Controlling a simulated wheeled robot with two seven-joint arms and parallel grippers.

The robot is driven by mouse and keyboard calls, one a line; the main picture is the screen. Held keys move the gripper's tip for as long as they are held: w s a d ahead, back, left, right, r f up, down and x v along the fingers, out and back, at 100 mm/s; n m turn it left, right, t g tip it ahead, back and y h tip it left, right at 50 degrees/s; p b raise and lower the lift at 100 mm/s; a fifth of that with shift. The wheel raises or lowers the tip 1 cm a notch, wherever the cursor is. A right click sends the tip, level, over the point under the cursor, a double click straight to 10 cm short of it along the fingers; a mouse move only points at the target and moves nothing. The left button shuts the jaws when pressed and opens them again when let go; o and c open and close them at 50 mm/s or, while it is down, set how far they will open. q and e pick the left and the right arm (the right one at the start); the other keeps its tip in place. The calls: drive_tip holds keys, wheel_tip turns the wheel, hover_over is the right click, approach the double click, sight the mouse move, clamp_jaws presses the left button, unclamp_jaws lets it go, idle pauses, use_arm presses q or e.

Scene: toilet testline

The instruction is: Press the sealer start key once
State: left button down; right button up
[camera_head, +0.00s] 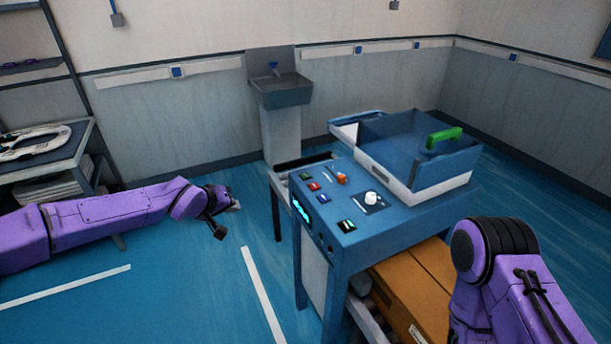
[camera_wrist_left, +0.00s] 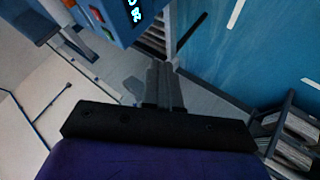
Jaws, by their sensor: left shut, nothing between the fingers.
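The sealer (camera_head: 335,215) is a blue machine with a sloped panel and a clear-blue lid with a green handle (camera_head: 443,138). Its panel has a green key (camera_head: 305,176), a red key (camera_head: 313,187), a dark blue key (camera_head: 323,198), an orange knob (camera_head: 341,178), a white dial (camera_head: 371,198) and a dark green-lit switch (camera_head: 347,226). Labels are too small to tell which is the start key. My left gripper (camera_head: 235,204) is shut and empty, left of the sealer and apart from it. It also shows in the left wrist view (camera_wrist_left: 165,85). My right gripper is out of view.
A cyan display (camera_head: 301,210) is on the sealer's left side. A brown box (camera_head: 415,290) sits under the machine. A sink (camera_head: 281,92) stands at the back wall. A shelf bench (camera_head: 90,150) is at the left. Open blue floor lies between bench and sealer.

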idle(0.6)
use_arm(q)
drive_tip(key=s+d+f+g+y+b, duration=0.1)
drive_tip(key=s+f+g+y+b, duration=0.15)
drive_tip(key=s+f, duration=0.9)
drive_tip(key=s+d+f+g+y+b, duration=0.2)
drive_tip(key=s+f+b, duration=0.2)
drive_tip(key=s+f, duration=0.75)
drive_tip(key=s+a+f+n+y+b, duration=0.1)
drive_tip(key=s+a+f+b, duration=0.1)
drive_tip(key=s+a+f, duration=0.2)
drive_tip(key=s+a+f+n+y+b, duration=0.1)
drive_tip(key=s+a+f+b, duration=0.2)
drive_tip(key=s+f, duration=0.3)
drive_tip(key=s+a+f+n+y+b, duration=0.1)
drive_tip(key=s+a+f+b, duration=0.2)
drive_tip(key=s, duration=0.9)
drive_tip(key=a+f, duration=0.3)
drive_tip(key=shift+s, duration=0.25)
drive_tip(key=shift+g, duration=0.25)
